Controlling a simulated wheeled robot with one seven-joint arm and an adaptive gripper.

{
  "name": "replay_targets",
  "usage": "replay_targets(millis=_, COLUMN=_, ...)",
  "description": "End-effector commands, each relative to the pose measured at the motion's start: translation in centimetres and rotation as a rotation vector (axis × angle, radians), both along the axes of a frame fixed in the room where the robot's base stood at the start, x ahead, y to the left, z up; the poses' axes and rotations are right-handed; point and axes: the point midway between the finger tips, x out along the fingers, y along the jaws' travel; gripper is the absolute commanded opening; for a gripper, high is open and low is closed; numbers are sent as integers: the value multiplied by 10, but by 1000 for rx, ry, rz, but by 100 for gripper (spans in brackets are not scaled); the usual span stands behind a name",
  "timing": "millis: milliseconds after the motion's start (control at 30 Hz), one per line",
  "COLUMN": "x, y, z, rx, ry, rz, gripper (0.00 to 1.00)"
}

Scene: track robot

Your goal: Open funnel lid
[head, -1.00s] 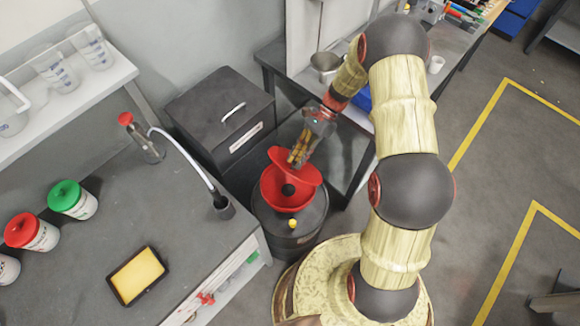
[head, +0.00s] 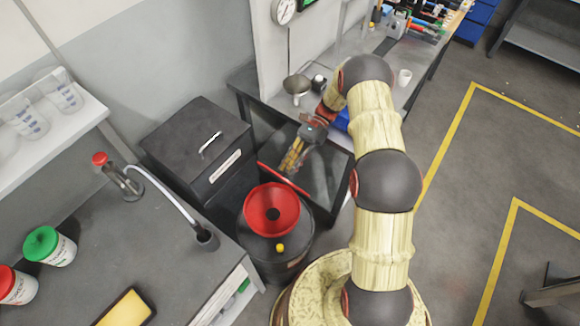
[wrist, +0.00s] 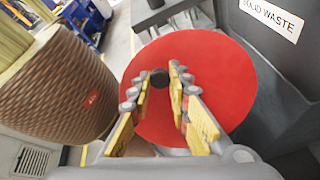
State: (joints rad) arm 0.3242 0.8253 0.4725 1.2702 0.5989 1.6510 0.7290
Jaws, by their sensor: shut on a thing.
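The red funnel (head: 262,203) sits on a dark drum (head: 268,264) in the head view. Its wide mouth faces up, with a dark hole in the middle. The red lid (head: 272,173) stands steeply tilted behind the funnel and shows nearly edge-on. In the wrist view the lid (wrist: 205,60) is a large red disc facing me. My gripper (head: 288,170) is at the lid's far side. Its yellow-padded fingers, also in the wrist view (wrist: 162,75), are closed around the lid's small black knob (wrist: 160,79). The lid's hinge cannot be made out.
A dark waste box (head: 185,140) with a handle stands left of the funnel. The lab bench (head: 130,240) holds a tube and lidded jars at the left. A dark table (head: 242,85) stands behind my gripper. Open floor lies to the right.

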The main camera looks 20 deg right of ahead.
Motion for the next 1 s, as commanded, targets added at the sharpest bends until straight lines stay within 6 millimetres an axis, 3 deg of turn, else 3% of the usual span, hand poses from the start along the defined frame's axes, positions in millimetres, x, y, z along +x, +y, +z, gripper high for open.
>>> replay_targets(millis=167, x=-1, y=0, z=-2, rx=-3, ry=-1, rz=0, gripper=0)
replay_targets(millis=200, x=-1, y=0, z=-2, rx=-3, ry=-1, rz=0, gripper=21)
replay_targets(millis=500, x=0, y=0, z=-1, rx=-2, ry=0, rz=0, gripper=37)
replay_targets(millis=833, x=0, y=0, z=2, rx=-2, ry=-1, rz=0, gripper=37)
replay_targets(millis=1000, x=1, y=0, z=23, rx=-3, ry=-4, rz=0, gripper=37)
